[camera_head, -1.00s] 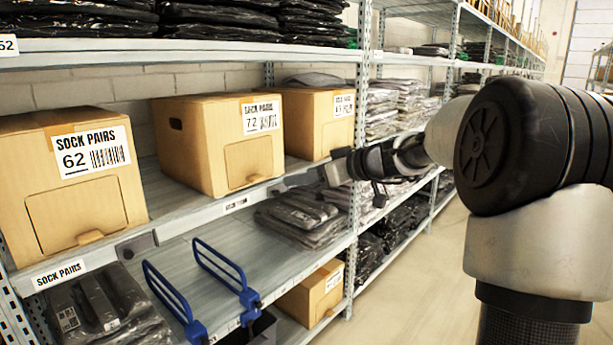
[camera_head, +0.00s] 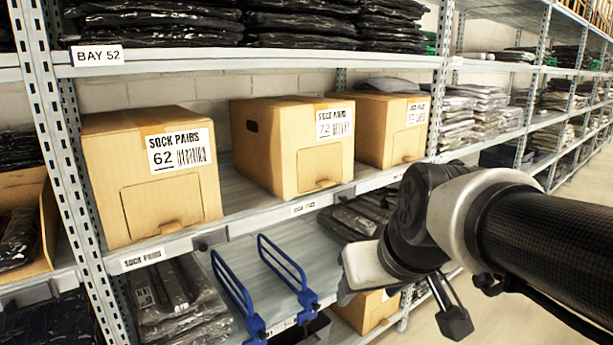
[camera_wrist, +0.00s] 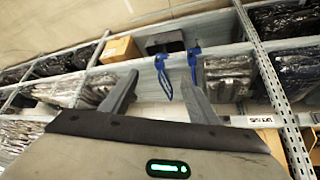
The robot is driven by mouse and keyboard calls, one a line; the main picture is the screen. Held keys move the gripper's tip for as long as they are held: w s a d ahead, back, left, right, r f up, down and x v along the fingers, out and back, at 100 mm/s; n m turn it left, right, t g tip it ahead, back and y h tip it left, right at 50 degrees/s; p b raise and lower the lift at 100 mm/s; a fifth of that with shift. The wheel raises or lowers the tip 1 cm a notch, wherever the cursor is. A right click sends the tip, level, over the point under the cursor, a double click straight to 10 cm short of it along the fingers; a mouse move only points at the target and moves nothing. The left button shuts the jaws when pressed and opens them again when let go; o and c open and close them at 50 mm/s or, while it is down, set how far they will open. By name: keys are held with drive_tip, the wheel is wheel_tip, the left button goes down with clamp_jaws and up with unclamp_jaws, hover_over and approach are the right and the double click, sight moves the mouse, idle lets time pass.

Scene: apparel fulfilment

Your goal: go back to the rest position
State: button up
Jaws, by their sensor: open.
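My gripper (camera_wrist: 160,95) shows in the wrist view with its two grey fingers spread wide and nothing between them. In the head view my arm reaches in from the right and bends down in front of the shelf, below the box row; the fingers are hard to make out there. Three cardboard sock boxes stand on the middle shelf: box 62 (camera_head: 150,205) at the left, box 72 (camera_head: 285,160) in the middle and a third box (camera_head: 378,140) at the right. My gripper appears apart from all of them.
A steel rack upright (camera_head: 62,150) stands at the left, and another rack upright (camera_head: 440,75) at the right. Two blue dividers (camera_head: 285,270) stand on the lower shelf beside bagged garments (camera_head: 175,305). A lower cardboard box (camera_head: 362,312) sits beneath my arm. Clear aisle floor (camera_head: 590,185) lies at the right.

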drive_tip(key=s+d+f+m+g+h, duration=0.1)
drive_tip(key=s+d+f+m, duration=0.2)
drive_tip(key=s, duration=0.7)
wheel_tip(320, 180, up, 26)
drive_tip(key=d+p, duration=0.1)
drive_tip(key=p, duration=2.4)
drive_tip(key=shift+w+n+p, duration=0.35)
drive_tip(key=shift+n+p, duration=0.05)
